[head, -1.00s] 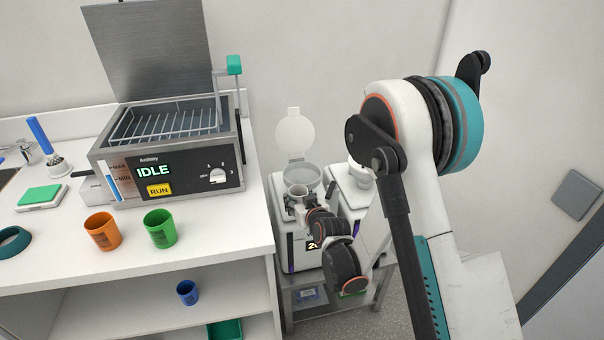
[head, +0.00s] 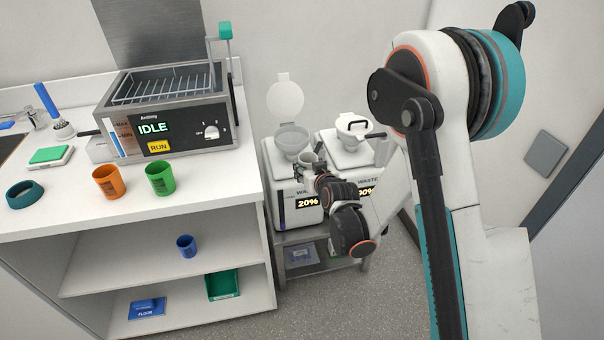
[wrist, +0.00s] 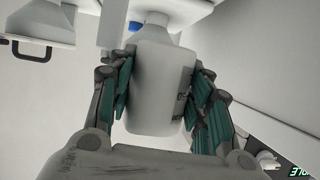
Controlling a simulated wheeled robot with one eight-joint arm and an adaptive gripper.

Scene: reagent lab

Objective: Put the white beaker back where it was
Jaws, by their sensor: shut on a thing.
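My gripper (wrist: 165,95) is shut on the white beaker (wrist: 158,90), with a teal-lined finger on each side of it. Dark print shows on the beaker's right side in the wrist view. In the head view the beaker (head: 309,163) is small and partly hidden by my gripper (head: 314,172). I cannot tell whether anything is in the beaker.
The left waste container (head: 296,212) reads 20%; its lid is up. The right one (head: 345,151) has a closed lid with a black handle. An orange beaker (head: 109,182) and a green beaker (head: 160,178) stand on the counter (head: 215,190); a blue one (head: 186,246) stands on the shelf below.

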